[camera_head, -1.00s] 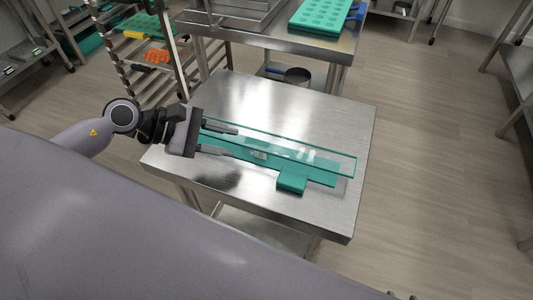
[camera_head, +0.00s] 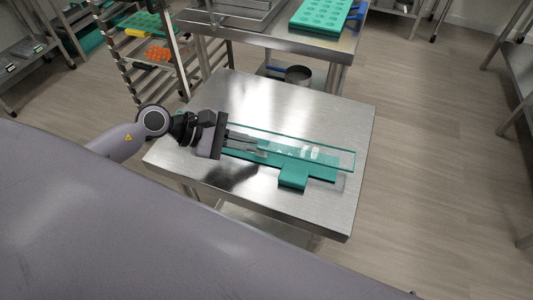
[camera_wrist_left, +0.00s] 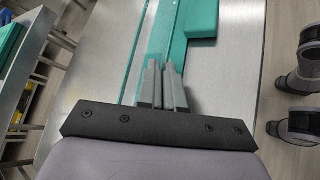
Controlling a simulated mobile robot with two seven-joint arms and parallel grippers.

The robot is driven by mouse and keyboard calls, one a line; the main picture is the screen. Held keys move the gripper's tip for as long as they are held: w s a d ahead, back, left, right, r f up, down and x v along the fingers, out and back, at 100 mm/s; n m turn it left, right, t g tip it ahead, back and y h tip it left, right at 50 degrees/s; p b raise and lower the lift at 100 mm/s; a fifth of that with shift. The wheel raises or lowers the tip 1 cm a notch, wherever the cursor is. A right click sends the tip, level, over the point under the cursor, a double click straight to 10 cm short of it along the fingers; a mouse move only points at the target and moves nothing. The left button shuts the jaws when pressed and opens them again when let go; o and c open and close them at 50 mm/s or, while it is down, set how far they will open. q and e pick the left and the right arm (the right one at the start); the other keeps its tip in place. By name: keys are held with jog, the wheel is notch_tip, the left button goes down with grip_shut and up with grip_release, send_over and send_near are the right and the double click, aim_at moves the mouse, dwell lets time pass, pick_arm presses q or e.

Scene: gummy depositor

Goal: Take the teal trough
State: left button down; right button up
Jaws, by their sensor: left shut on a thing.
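The teal trough (camera_head: 293,179) lies on the steel table, a long narrow piece with a clear-looking long edge and a block-shaped tab on its near side. In the left wrist view the trough (camera_wrist_left: 172,35) runs away from my fingers, with the teal block to its right. My left gripper (camera_head: 262,149) is at the trough's left part, its fingers pointing right along its length. In the left wrist view the fingers (camera_wrist_left: 162,66) are close together, shut on the trough; the exact contact is hard to see. My right gripper does not show.
The steel table (camera_head: 335,112) is bare around the trough. Behind it stands another steel table with a green mould tray (camera_head: 320,14). A rack (camera_head: 148,70) with an orange item stands at the back left. A pot (camera_head: 298,75) sits on a lower shelf. Floor is open to the right.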

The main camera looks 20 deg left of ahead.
pick_arm(q)
jog(key=shift+s, duration=0.1)
notch_tip(320, 180, up, 20)
dwell(0.7)
dwell(1.9)
